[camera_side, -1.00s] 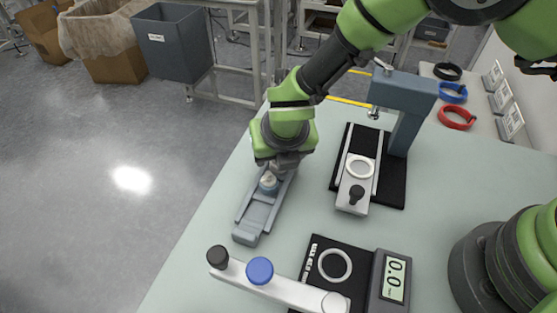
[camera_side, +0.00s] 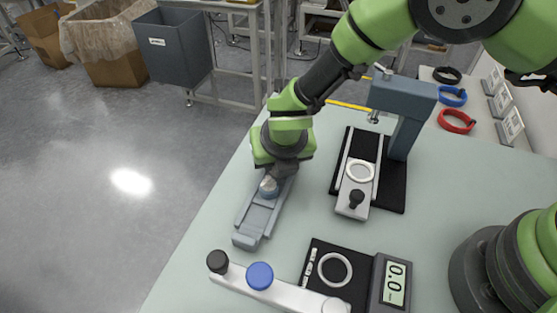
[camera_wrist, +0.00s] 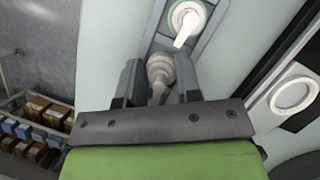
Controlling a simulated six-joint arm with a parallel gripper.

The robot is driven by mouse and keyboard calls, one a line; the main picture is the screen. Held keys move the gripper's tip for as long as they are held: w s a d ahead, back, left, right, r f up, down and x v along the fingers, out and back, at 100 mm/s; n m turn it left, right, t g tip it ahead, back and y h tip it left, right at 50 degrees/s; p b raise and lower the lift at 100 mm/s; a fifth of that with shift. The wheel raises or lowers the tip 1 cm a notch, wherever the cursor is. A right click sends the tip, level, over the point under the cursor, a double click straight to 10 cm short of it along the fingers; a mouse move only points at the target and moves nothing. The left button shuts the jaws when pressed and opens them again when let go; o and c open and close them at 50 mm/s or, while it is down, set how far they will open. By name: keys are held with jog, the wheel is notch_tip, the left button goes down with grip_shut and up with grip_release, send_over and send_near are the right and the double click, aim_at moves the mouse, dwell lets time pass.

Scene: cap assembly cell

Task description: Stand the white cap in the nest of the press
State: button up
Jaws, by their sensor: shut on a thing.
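My gripper (camera_wrist: 158,82) is shut on a pale pump-style cap (camera_wrist: 160,68) with a spout, shaded grey in the wrist view. A second white cap (camera_wrist: 186,18) with a green ring stands just beyond it in the grey-blue chute. In the side view my gripper (camera_side: 272,173) is low over the upper end of the chute (camera_side: 256,222); a pale cap (camera_side: 268,187) shows at its fingers, but I cannot tell which one. The press (camera_side: 405,105) stands to the right. Its nest, a white ring (camera_side: 360,170) on a slide, is empty; it also shows in the wrist view (camera_wrist: 293,95).
A scale with a display (camera_side: 396,283) and a black plate with a ring (camera_side: 335,268) are at the front. A pale bar with a black knob (camera_side: 217,260) and a blue knob (camera_side: 260,274) lies front left. Table between chute and press is clear.

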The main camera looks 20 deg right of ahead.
jog(key=r, duration=0.9)
jog(key=shift+s+d+r, duration=0.1)
jog(key=shift+d+r, duration=0.1)
jog(key=s+d+m+g+h, duration=0.3)
jog(key=s+d+m, duration=0.5)
jog(key=d+m, duration=0.4)
jog(key=shift+w+d+f, duration=0.1)
jog(key=shift+f, duration=1.45)
jog(key=shift+w+d+f, duration=0.1)
jog(key=shift+f, duration=1.4)
jog(key=shift+f, duration=0.3)
jog(key=shift+f, duration=0.25)
jog(key=shift+f, duration=0.1)
